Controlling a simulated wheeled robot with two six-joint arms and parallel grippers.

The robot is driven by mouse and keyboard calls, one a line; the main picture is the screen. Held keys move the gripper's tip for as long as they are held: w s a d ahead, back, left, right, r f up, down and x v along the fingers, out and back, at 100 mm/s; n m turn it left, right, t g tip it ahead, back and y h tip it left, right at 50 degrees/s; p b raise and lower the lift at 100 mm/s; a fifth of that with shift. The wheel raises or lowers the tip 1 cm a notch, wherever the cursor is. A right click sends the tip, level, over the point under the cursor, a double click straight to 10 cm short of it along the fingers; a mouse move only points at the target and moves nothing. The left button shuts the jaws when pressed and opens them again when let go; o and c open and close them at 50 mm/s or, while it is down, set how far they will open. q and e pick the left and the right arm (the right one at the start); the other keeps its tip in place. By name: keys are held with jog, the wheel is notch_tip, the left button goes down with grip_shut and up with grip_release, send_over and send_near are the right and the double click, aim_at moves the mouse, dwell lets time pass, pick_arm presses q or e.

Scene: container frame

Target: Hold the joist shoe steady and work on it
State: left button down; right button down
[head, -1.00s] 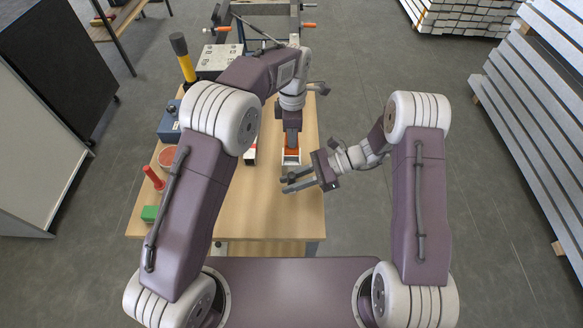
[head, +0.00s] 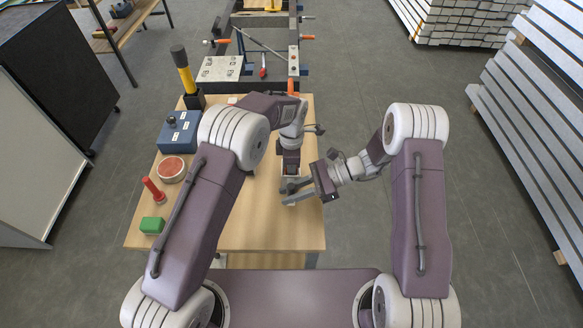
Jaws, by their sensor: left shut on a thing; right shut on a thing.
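A small pale piece (head: 290,200), which I take to be part of the joist shoe, shows just below the gripper tips near the right edge of the wooden bench. Most of it is hidden by the grippers. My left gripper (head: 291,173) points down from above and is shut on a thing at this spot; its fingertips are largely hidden. My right gripper (head: 288,188) comes in from the right, low over the bench, with its fingers pointing left, shut on the same small area. I cannot tell exactly which part each gripper holds.
On the bench (head: 240,225) stand a blue box (head: 178,135), a yellow-handled tool (head: 185,75), a round reddish disc (head: 171,168), a red peg (head: 153,190) and a green block (head: 152,225). A dark frame with a drilled plate (head: 219,69) lies beyond. The bench's front is clear.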

pick_arm(q)
jog(key=shift+f, duration=0.15)
jog(key=c, duration=1.6)
grip_release()
jog(key=shift+c, duration=0.2)
notch_tip(320, 180, up, 12)
jog(key=shift+r, duration=0.2)
